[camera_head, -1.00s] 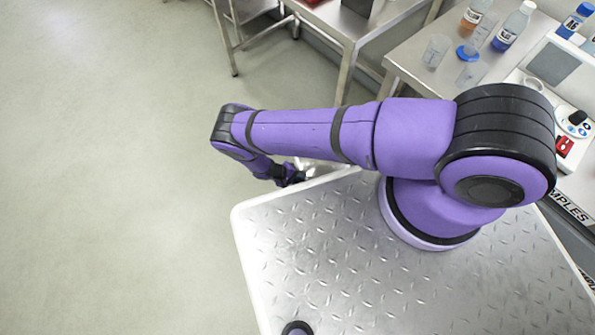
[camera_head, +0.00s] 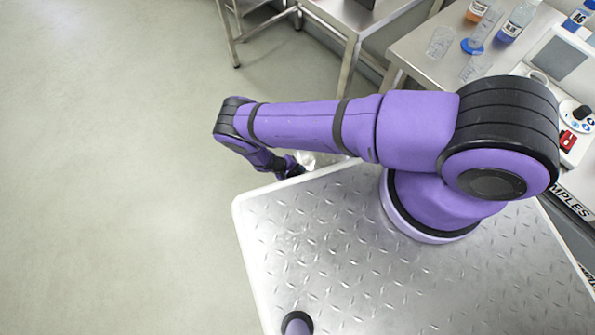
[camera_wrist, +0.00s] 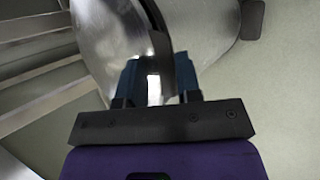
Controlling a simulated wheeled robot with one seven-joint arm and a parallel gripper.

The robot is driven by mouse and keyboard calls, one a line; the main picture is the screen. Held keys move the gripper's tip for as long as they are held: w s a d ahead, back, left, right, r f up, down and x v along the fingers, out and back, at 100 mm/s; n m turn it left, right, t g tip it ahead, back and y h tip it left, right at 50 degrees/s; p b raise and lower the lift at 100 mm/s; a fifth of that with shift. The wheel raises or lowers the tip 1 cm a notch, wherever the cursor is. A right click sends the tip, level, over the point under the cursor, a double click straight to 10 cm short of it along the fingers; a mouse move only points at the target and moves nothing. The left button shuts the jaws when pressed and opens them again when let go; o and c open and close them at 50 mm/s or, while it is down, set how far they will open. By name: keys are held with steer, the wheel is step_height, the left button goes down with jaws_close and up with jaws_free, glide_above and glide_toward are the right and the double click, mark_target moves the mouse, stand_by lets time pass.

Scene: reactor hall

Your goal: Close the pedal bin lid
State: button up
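The pedal bin (camera_wrist: 110,35) shows in the wrist view as a shiny rounded metal body at the top. A dark curved rim separates it from a smooth metal part (camera_wrist: 205,25) to the right, which looks like the lid; how far it stands open I cannot tell. A dark block (camera_wrist: 252,18) is at its right edge. My gripper (camera_wrist: 157,78) has its two blue-grey fingers apart, overlapping the bin in the picture; contact is unclear. In the head view only a shiny scrap of the bin (camera_head: 312,160) shows beside my gripper (camera_head: 298,170), mostly hidden by my arm.
Steel tables (camera_head: 335,22) stand along the upper right. One bench (camera_head: 425,72) carries bottles, beakers and a device (camera_head: 560,60) with a screen. Open pale floor (camera_head: 110,170) lies to the left. Metal bars (camera_wrist: 40,75) show at left in the wrist view.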

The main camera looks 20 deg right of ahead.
steer(key=v, duration=1)
steer(key=shift+a, duration=0.15)
steer(key=shift+r, duration=0.15)
